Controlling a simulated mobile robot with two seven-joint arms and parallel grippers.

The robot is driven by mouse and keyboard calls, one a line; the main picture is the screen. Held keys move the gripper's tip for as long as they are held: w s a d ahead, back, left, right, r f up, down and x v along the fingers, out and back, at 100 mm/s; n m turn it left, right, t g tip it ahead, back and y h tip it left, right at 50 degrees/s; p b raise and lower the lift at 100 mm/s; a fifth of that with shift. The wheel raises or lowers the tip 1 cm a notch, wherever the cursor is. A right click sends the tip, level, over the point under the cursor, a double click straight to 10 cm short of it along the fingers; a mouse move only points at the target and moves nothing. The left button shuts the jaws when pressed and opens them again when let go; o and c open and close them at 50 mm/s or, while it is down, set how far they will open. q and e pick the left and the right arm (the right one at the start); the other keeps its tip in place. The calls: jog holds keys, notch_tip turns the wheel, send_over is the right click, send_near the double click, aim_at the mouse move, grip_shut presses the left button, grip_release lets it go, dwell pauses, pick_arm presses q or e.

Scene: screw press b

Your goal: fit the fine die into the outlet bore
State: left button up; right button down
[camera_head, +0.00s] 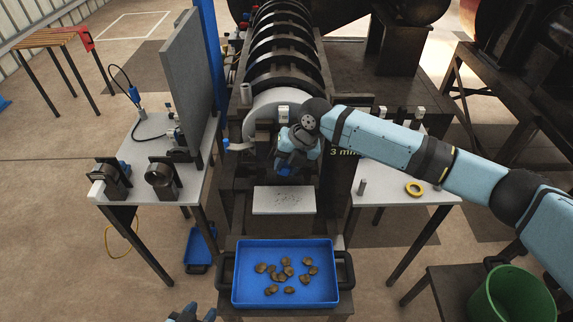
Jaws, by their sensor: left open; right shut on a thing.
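The screw press (284,102) stands in the middle, with its row of dark rings running back. My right gripper (285,168) is at the front end of the press. It is shut on what appears to be the fine die, which the gripper and wrist almost fully hide. The outlet bore is hidden behind the same wrist, so I cannot tell whether the die touches it or is in it. My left gripper (190,314) is open at the bottom edge, partly cut off, left of the blue tray and away from the press.
The blue tray (240,294) holds several brown lumps below a pale plate (284,200). The left table (144,190) carries two round cradled parts and an upright grey panel (191,75).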

jog(key=c, duration=0.8)
grip_release()
jog(key=shift+s, duration=0.1)
jog(key=b+v, duration=0.2)
jog(key=v, duration=1.2)
